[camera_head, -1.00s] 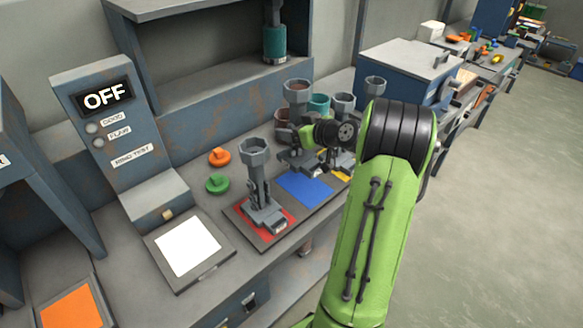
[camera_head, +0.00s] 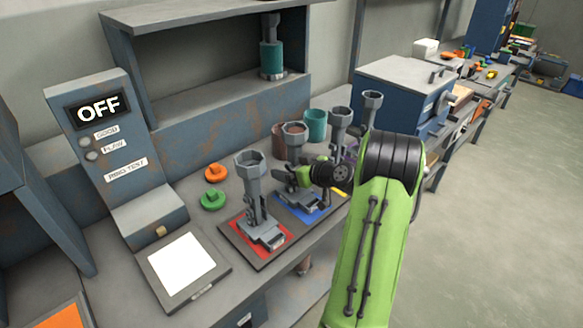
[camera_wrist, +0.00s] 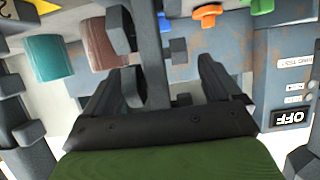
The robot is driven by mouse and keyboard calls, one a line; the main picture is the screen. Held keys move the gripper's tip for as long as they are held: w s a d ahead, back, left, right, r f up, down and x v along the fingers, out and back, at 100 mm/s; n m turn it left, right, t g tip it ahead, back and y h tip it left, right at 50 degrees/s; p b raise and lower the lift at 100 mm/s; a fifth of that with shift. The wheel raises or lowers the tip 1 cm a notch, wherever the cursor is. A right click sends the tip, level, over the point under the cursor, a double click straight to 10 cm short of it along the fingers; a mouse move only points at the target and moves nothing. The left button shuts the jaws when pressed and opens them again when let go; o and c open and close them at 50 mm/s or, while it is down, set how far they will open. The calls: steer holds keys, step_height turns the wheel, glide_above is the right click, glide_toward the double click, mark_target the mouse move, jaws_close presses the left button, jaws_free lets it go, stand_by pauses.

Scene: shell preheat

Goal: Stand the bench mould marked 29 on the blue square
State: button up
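A grey mould (camera_head: 293,139) with a hexagonal cup stands upright on the blue square (camera_head: 327,204), its base over the square with blue showing around it. My gripper (camera_head: 305,175) is at its post, partly hidden by my wrist in the head view. In the wrist view, the grey post (camera_wrist: 152,60) rises between my two fingers (camera_wrist: 160,85), which are spread with a gap to the right finger. A similar mould (camera_head: 250,175) stands on the red square (camera_head: 233,232). I cannot read the number 29 on any mould.
More moulds (camera_head: 340,125) (camera_head: 372,105), a teal cup (camera_head: 315,124) and a brown cup (camera_head: 278,138) stand close behind. Orange (camera_head: 215,173) and green (camera_head: 212,200) knobs lie left of the red square. The ring test stand (camera_head: 110,130) reads OFF, with a white pad (camera_head: 182,262) before it.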

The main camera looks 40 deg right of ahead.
steer(key=shift+r, duration=0.1)
steer(key=shift+s+r, duration=0.15)
steer(key=shift+s, duration=0.1)
steer(key=p+v, duration=0.1)
steer(key=v, duration=1)
steer(key=shift+s, duration=0.2)
steer(key=shift+r, duration=0.1)
